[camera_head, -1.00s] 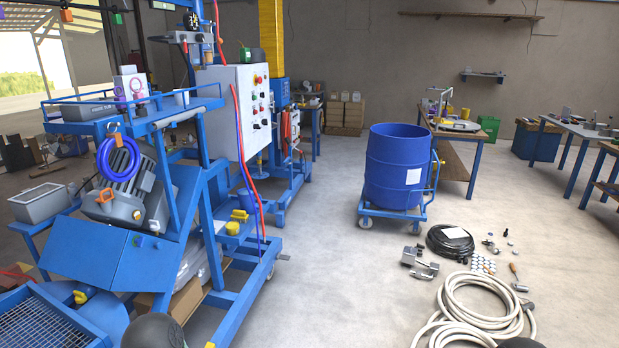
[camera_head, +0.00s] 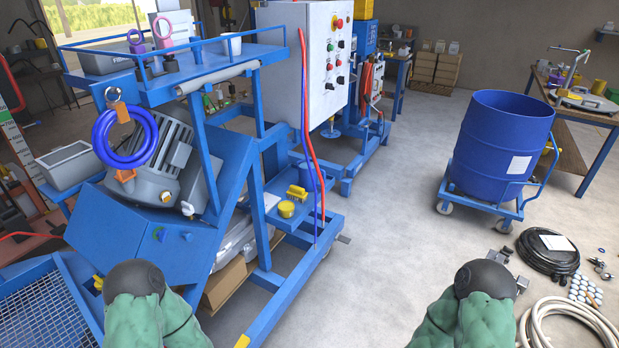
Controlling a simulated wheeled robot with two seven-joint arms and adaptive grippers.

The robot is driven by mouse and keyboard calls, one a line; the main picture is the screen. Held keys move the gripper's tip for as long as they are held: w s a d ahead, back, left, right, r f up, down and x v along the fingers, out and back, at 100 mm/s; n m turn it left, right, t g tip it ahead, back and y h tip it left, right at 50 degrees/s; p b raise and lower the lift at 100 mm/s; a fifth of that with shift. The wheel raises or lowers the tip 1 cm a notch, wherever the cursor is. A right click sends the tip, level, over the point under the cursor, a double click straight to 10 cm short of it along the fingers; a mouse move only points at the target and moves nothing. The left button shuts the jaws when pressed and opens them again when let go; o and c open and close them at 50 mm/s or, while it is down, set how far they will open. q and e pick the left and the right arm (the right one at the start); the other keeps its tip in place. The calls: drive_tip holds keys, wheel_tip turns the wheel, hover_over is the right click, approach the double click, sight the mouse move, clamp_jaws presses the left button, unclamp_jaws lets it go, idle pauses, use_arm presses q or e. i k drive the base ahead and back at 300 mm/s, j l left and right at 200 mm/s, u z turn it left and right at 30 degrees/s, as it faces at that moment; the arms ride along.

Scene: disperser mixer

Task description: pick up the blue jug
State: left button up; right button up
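A small dark blue vessel (camera_head: 303,173), which may be the blue jug, stands on the lower blue platform of the machine. Red and blue hoses run down in front of it and partly hide it. I cannot make out a handle or spout. A yellow cup (camera_head: 286,209) and a yellow part (camera_head: 297,192) are close by on the left. Parts of my two arms show at the bottom edge. Neither of my grippers is in view.
The blue machine frame (camera_head: 300,282) fills the left and middle, with a white control box (camera_head: 304,60) above. A large blue drum (camera_head: 500,145) stands on a wheeled dolly at right. A coiled black cable (camera_head: 548,250) and a pale hose (camera_head: 570,312) lie on the floor. The middle floor is clear.

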sight(306, 182)
drive_tip(key=u, duration=0.2)
drive_tip(key=i+l+u, duration=0.2)
drive_tip(key=u, duration=0.25)
drive_tip(key=i+l+u, duration=0.15)
drive_tip(key=l+u, duration=0.3)
drive_tip(key=i+l+u, duration=0.15)
drive_tip(key=u, duration=0.3)
drive_tip(key=k+l, duration=0.05)
drive_tip(key=l, duration=0.05)
